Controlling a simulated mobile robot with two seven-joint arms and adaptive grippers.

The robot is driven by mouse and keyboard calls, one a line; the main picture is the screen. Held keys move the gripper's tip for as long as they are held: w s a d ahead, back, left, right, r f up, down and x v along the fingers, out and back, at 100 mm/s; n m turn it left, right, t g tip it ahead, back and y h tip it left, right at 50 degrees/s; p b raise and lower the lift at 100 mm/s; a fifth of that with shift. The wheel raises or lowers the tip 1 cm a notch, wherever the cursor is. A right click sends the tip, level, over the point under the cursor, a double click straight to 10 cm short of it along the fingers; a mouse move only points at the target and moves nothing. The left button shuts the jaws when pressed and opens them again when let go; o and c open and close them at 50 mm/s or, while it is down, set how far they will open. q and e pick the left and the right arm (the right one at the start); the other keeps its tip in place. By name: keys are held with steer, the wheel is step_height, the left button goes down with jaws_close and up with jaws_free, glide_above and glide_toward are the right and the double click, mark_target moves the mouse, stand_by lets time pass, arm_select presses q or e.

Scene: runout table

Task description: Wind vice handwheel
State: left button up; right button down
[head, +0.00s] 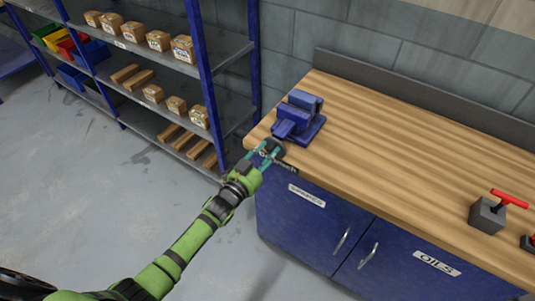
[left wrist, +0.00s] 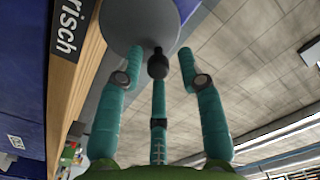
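The blue vice (head: 299,115) is on the near left corner of the wooden workbench. Its dark round handwheel (head: 275,147) faces my left gripper (head: 267,151), which is at the bench's left end. In the left wrist view the handwheel (left wrist: 135,22) is a grey disc with a black knob (left wrist: 157,64) sticking out. The teal fingers of my left gripper (left wrist: 162,62) stand around the knob, with visible gaps at the left and right fingertips. The middle finger lines up behind the knob; I cannot tell whether it touches. My right gripper is not in view.
The workbench (head: 400,150) has blue cabinet doors below and mostly clear wood on top. A grey block with a red handle (head: 488,213) stands at its right. Metal shelving (head: 228,48) with boxes stands at the left. The floor (head: 90,190) in front is clear.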

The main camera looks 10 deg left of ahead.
arm_select(q)
steer(key=shift+s, duration=0.1)
steer(key=p+v, duration=0.3)
steer(key=v, duration=0.4)
stand_by(0.6)
